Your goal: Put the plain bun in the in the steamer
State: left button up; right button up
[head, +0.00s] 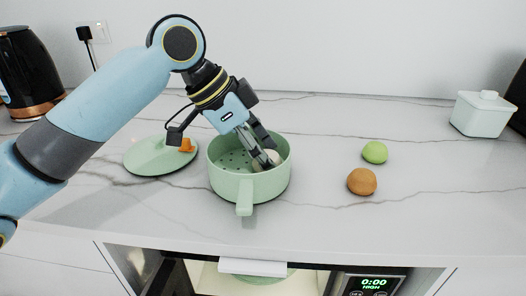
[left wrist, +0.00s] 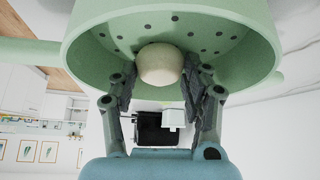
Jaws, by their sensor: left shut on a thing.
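The green steamer (head: 232,184) stands on the counter, with holes in its floor and a handle at the front. My left gripper (head: 264,160) reaches down into it from above. The plain bun (left wrist: 160,64), pale and round, is between the fingertips of my left gripper (left wrist: 160,82), which is shut on it, inside the steamer's rim. In the head view the bun is mostly hidden behind the fingers. In the left wrist view the steamer (left wrist: 90,42) surrounds the bun. I cannot tell whether the bun touches the steamer's floor. My right gripper is not in view.
A green lid (head: 150,160) with an orange knob lies left of the steamer. A green bun (head: 375,152) and a brown bun (head: 362,181) sit to the right. A white lidded box (head: 482,114) stands far right, a dark kettle (head: 27,75) far left.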

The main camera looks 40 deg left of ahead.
pick_arm(q)
jog(key=o, duration=1.2)
jog(key=shift+c, duration=0.2)
jog(key=p+v, duration=0.3)
jog(key=v, duration=0.9)
jog(key=shift+p, duration=0.3)
jog(key=shift+r, duration=0.1)
